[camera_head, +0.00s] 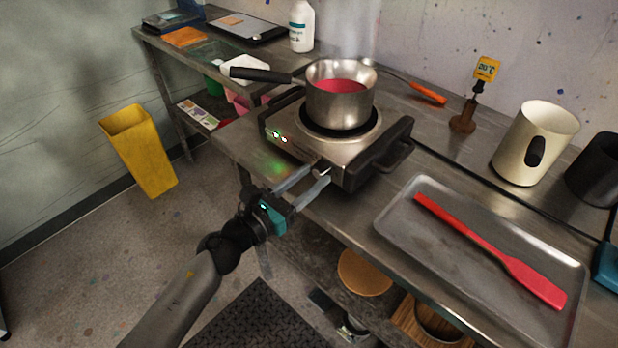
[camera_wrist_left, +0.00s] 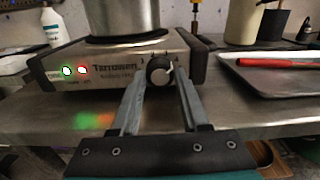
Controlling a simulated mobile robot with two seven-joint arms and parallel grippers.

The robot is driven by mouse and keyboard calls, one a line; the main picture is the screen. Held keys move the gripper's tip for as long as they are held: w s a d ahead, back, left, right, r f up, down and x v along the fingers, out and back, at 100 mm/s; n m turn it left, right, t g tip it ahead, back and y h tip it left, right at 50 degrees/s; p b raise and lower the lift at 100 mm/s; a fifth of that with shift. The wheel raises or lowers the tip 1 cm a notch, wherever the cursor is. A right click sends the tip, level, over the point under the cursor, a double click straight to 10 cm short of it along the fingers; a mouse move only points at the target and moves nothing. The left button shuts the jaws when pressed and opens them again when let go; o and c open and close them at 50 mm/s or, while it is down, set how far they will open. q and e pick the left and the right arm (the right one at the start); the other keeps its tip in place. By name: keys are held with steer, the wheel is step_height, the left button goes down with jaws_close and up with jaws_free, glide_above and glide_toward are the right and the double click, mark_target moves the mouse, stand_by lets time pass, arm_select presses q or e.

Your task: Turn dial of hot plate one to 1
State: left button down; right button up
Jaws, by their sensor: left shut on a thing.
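The hot plate (camera_head: 290,140) is a steel box with dark side handles, standing on the steel counter. A steel pot (camera_head: 340,108) with pink-red liquid sits on its round top. The dial (camera_wrist_left: 160,70) is a dark knob with a pale face on the hot plate's front. My left gripper (camera_head: 318,175) is at the front of the hot plate, its two fingers on either side of the dial and shut on it. In the left wrist view the fingers (camera_wrist_left: 158,85) reach the dial's sides. Scale marks around the dial are not readable. My right gripper is not in view.
Green and red lights (camera_wrist_left: 75,71) glow on the hot plate's front. A metal tray (camera_head: 400,225) with a red spatula (camera_head: 490,250) lies to the right. A yellow bin (camera_head: 140,150) stands left on the floor.

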arm_select(q)
steer(key=shift+n, duration=0.3)
steer(key=n+p, duration=0.1)
steer(key=n, duration=0.3)
steer(key=shift+n, duration=0.3)
steer(key=n+p, duration=0.2)
steer(key=n, duration=0.3)
steer(key=n+p, duration=0.2)
steer(key=n, duration=0.4)
steer(key=shift+f, duration=0.1)
steer(key=n+p, duration=0.2)
steer(key=n, duration=0.3)
steer(key=shift+f, duration=0.1)
steer(key=shift+c, duration=2)
jaws_free()
